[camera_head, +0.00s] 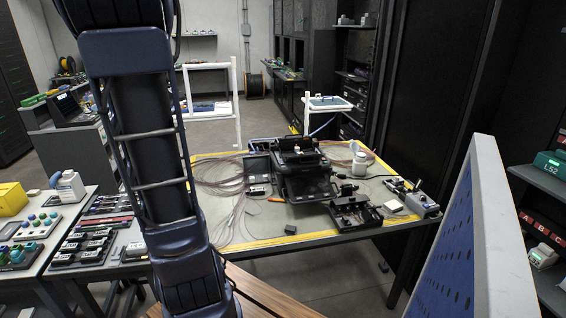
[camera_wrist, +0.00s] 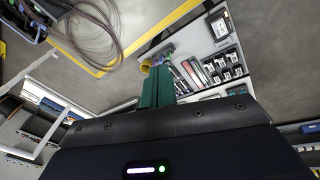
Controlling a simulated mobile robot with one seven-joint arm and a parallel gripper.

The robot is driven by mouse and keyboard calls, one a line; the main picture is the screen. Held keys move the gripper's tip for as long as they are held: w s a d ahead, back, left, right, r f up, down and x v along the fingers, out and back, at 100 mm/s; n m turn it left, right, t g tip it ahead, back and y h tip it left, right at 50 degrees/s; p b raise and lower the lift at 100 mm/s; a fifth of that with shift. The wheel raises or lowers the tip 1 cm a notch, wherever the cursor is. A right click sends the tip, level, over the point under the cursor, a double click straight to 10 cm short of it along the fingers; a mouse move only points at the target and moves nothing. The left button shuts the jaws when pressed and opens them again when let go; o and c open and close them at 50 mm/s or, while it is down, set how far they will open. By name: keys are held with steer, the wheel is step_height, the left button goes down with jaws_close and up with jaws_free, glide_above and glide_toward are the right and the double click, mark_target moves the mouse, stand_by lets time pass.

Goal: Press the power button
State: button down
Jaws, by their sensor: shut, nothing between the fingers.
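The black fusion splicer (camera_head: 302,172) stands on the yellow-edged work table, right of my arm in the head view. A power button cannot be made out on it. In the wrist view, the green fingers of my gripper (camera_wrist: 158,84) are together and hold nothing. They point toward a table with rows of small parts, with floor showing to either side. In the head view my dark blue arm fills the left part, and my gripper cannot be seen there.
The work table (camera_head: 262,243) carries coiled clear fibre (camera_head: 218,172), a white bottle (camera_head: 359,163) and a black open device (camera_head: 353,213). A parts table with a white spray bottle (camera_head: 70,187) is at left. A blue perforated panel (camera_head: 452,255) rises at front right.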

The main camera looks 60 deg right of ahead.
steer(key=d+f+n, duration=0.1)
steer(key=d+f, duration=0.1)
steer(key=d, duration=1.1)
steer(key=n+g+y, duration=0.1)
steer(key=n+g, duration=0.1)
steer(key=n, duration=0.2)
glide_above(283, 167)
step_height(283, 167, down, 13)
steer(key=shift+d, duration=0.15)
steer(key=shift+f, duration=0.1)
step_height(283, 167, down, 14)
steer(key=shift+r, duration=0.1)
